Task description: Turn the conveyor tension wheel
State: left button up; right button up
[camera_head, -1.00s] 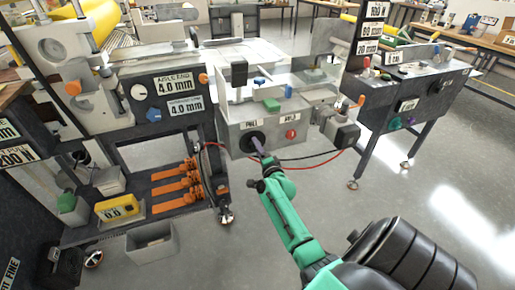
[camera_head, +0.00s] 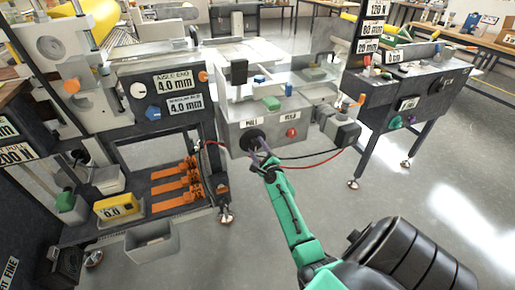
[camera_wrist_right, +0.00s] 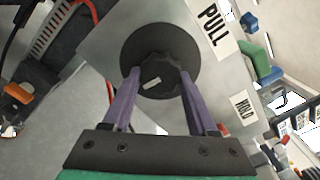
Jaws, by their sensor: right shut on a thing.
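The black round wheel (camera_head: 251,138) sits on the front of the grey box, below the PULL label (camera_head: 249,122). In the right wrist view the wheel (camera_wrist_right: 133,46) has a wide black disc with a smaller ribbed knob (camera_wrist_right: 166,83) in front, bearing a pale mark. My right gripper (camera_head: 259,147), on the green arm, is at the wheel. Its two purple fingers (camera_wrist_right: 160,80) are shut on the ribbed knob, one on each side. The fingertips partly hide the wheel in the head view. My left gripper is not in view.
A red button (camera_head: 291,132) sits right of the wheel on the grey box (camera_head: 270,121). Red and black cables (camera_head: 310,156) run below it. A dark machine frame with orange clamps (camera_head: 189,177) stands left. The floor at the right is open.

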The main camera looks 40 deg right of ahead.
jog(key=m, duration=0.4)
jog(key=shift+a+f+m, duration=0.1)
jog(key=shift+m, duration=0.3)
jog(key=m+p, duration=0.1)
jog(key=m, duration=0.4)
jog(key=shift+a+m, duration=0.15)
jog(key=shift+m, duration=0.15)
jog(key=shift+p, duration=0.3)
jog(key=o, duration=1.4)
